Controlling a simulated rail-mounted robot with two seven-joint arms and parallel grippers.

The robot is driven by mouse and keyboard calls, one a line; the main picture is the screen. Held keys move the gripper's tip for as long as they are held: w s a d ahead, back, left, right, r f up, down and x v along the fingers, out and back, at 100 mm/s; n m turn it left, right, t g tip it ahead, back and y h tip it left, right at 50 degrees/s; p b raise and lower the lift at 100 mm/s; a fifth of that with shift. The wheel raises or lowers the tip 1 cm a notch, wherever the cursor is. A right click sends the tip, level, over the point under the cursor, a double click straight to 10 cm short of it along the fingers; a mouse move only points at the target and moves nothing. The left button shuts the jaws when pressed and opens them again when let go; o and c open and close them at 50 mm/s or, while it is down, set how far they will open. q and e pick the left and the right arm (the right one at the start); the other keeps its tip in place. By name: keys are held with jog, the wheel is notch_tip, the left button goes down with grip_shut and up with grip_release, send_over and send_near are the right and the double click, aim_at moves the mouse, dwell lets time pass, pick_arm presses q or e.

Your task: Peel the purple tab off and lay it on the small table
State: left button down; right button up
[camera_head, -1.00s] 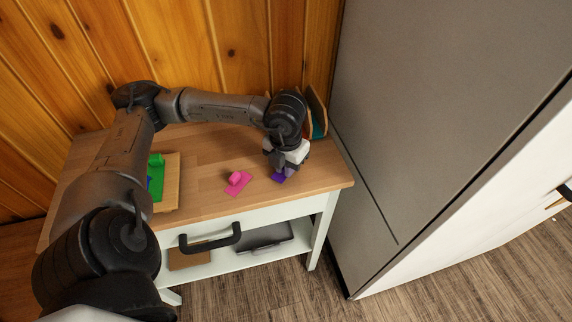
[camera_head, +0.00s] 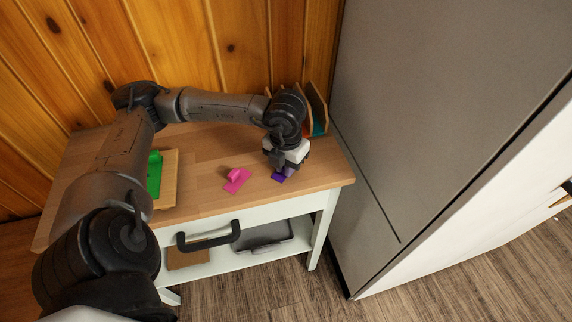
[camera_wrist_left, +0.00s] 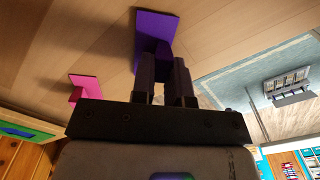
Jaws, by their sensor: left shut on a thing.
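The purple tab (camera_head: 279,177) is at the right front of the small wooden-topped table (camera_head: 205,200). In the left wrist view the purple tab (camera_wrist_left: 156,30) shows as a flat plate with a part that reaches between my fingers. My left gripper (camera_head: 281,168) points down at it and is shut on it; the fingers also show in the left wrist view (camera_wrist_left: 167,82). The tab is at or very near the tabletop; I cannot tell whether it touches. My right gripper is not in view.
A pink tab (camera_head: 237,180) lies just left of the purple one. A board (camera_head: 171,185) with a green piece (camera_head: 154,174) lies further left, partly behind my arm. A wooden rack (camera_head: 317,108) stands at the back right. A grey cabinet (camera_head: 430,110) rises right of the table.

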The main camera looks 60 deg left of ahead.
pick_arm(q)
jog(key=c, duration=1.4)
grip_release()
jog(key=o, duration=1.4)
jog(key=shift+r+p, duration=1.25)
jog(key=shift+r, duration=0.55)
jog(key=shift+r+p, duration=1.55)
jog(key=shift+r, duration=1.1)
